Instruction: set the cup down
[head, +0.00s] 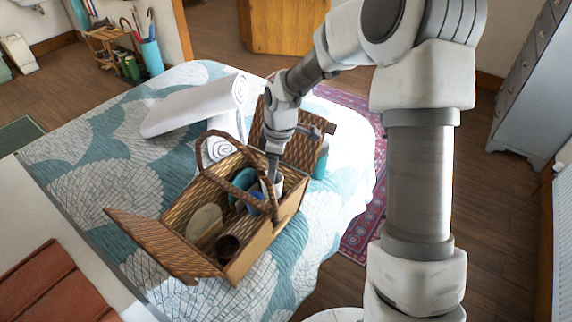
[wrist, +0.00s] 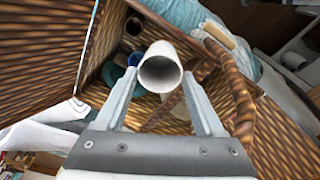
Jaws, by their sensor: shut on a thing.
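A white cup (head: 278,185) is between the fingers of my gripper (head: 271,179), in the right-hand part of an open wicker basket (head: 250,254). In the wrist view the white cup (wrist: 160,70) shows its round open mouth toward the camera, with the fingers of my gripper (wrist: 161,80) on either side of it. The gripper is shut on the cup.
The basket holds a teal plate (head: 242,184), a beige plate (head: 203,222), a blue cup (head: 254,202) and a dark brown cup (head: 227,246). Its handle (head: 202,147) arches close to my gripper. White rolled bedding (head: 190,107) lies behind on the bed (head: 80,150). Both basket lids are open.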

